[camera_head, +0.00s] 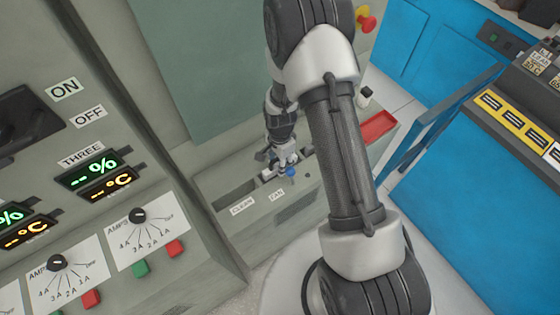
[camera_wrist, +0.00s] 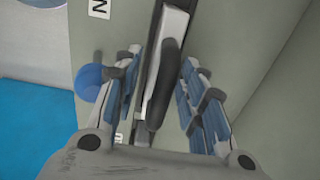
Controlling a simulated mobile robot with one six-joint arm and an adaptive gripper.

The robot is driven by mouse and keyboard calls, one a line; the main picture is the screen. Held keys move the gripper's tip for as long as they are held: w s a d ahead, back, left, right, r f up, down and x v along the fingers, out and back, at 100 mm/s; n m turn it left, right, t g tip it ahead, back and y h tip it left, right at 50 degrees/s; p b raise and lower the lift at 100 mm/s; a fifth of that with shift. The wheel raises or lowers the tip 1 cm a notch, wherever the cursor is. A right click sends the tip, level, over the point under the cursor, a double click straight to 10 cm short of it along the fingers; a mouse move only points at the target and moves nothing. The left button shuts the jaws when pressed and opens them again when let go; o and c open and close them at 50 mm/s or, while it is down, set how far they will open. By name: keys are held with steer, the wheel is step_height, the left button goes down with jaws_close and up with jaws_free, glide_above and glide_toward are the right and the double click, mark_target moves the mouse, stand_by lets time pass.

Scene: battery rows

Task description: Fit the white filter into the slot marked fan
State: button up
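The white filter (camera_wrist: 173,22) with its curved black handle (camera_wrist: 166,85) lies along a dark slot line in the wrist view. My gripper (camera_wrist: 165,100) is open over it, with one blue-padded finger on each side of the handle. The fingers appear apart from the handle. In the head view my gripper (camera_head: 283,162) is down at the grey console top and hides most of the filter. The FAN label (camera_head: 277,194) is on the console just left of the blue knob (camera_head: 291,172). I cannot tell how deep the filter sits or which slot it is in.
The CLEAN label (camera_head: 242,205) lies left of FAN, before a dark recess (camera_head: 235,193). The blue knob (camera_wrist: 90,83) is close to the left finger. A red tray (camera_head: 379,125) and a small bottle (camera_head: 364,97) are to the right. A control panel (camera_head: 120,235) rises at the left.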

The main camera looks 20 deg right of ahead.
step_height(320, 180, up, 12)
steer(key=p, duration=0.3)
steer(key=shift+f, duration=0.1)
steer(key=s+r+n+t, duration=0.1)
steer(key=s+r+n, duration=0.2)
steer(key=r, duration=0.7)
steer(key=s+r+n+t, duration=0.1)
steer(key=s+r+n, duration=0.2)
steer(key=r, duration=0.8)
steer(key=s+r+n+t, duration=0.2)
steer(key=s+r+n, duration=0.6)
steer(key=s, duration=0.7)
steer(key=shift+s+r+t, duration=0.2)
steer(key=shift+r+t, duration=0.1)
steer(key=shift+r, duration=0.55)
steer(key=shift+c, duration=0.3)
